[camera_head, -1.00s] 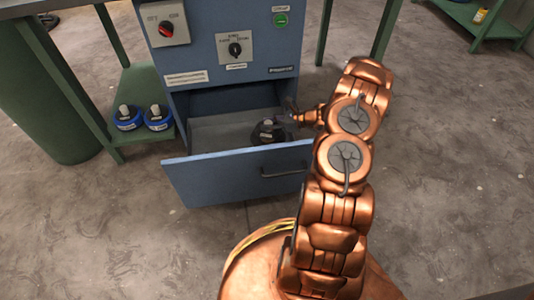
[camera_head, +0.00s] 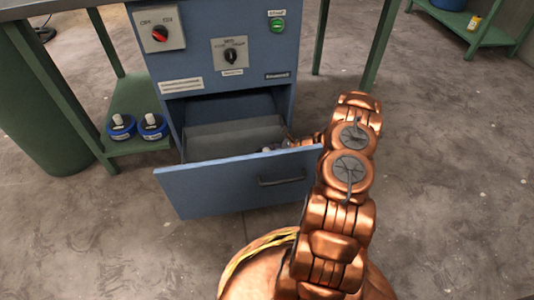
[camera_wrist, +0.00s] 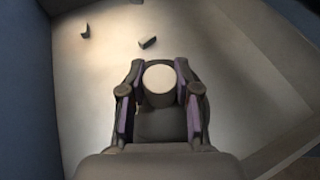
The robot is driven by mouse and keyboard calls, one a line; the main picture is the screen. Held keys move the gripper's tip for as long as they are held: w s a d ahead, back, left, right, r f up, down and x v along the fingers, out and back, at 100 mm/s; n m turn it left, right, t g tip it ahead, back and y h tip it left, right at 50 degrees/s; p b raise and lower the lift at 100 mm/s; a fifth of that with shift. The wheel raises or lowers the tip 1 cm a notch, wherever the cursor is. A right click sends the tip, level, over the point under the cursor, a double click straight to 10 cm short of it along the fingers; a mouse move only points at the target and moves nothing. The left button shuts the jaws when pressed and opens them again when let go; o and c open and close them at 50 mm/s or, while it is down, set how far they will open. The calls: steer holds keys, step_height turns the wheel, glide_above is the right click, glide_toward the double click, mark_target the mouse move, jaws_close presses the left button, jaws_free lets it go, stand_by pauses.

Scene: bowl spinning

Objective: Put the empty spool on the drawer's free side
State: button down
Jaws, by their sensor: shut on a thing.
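The blue drawer (camera_head: 235,185) is pulled open below the cabinet's switches. My gripper (camera_wrist: 160,72) is inside it, pointing down, its two fingers shut on either side of the empty spool (camera_wrist: 159,78). In the wrist view the spool shows a pale round top and a dark body, between the fingers. In the head view my gripper (camera_head: 276,148) is low at the drawer's right side, mostly behind the drawer front, and the spool is hidden. Whether the spool touches the drawer floor (camera_wrist: 90,90) I cannot tell.
Small dark pieces (camera_wrist: 148,43) lie on the drawer floor. A drawer wall (camera_wrist: 265,50) runs close on the right. Two blue spools (camera_head: 121,127) stand on the green shelf left of the cabinet.

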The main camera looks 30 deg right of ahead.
steer(key=shift+f, duration=0.1)
steer(key=c, duration=0.8)
jaws_free()
